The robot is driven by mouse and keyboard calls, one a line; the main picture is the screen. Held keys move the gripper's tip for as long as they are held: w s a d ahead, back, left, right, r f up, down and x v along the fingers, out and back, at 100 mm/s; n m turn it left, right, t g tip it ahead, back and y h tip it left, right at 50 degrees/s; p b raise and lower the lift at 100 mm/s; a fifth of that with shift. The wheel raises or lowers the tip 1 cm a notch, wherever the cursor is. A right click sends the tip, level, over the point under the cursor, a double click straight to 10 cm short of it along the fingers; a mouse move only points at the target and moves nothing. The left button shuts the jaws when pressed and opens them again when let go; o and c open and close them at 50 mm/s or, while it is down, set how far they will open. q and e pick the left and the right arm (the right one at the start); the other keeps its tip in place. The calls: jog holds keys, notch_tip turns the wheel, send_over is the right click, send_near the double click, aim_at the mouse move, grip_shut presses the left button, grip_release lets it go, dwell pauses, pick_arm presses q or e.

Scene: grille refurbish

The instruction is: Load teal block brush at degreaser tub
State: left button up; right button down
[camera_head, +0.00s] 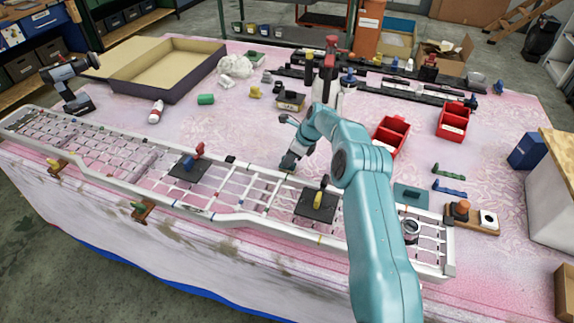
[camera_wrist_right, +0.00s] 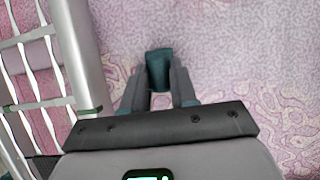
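In the right wrist view a dark teal block (camera_wrist_right: 158,66) sits between the fingertips of my right gripper (camera_wrist_right: 158,88). The fingers appear closed against its sides. I cannot tell whether it is clear of the pink cloth. In the head view my right gripper (camera_head: 290,160) points down just behind the grille's rear rail, and the block is not distinct there. A small open tub (camera_head: 290,101) with a pale label stands farther back. I cannot tell whether it is the degreaser tub. My left gripper is not in view.
The long white grille (camera_head: 110,150) runs along the table's front, with dark pads on it. Two red bins (camera_head: 390,134) (camera_head: 453,120) stand to the right. An open cardboard box (camera_head: 165,70) and a cordless drill (camera_head: 68,85) are at the left. Cloth between box and grille is mostly clear.

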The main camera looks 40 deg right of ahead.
jog(key=shift+r+p, duration=2)
jog(key=shift+r, duration=1.05)
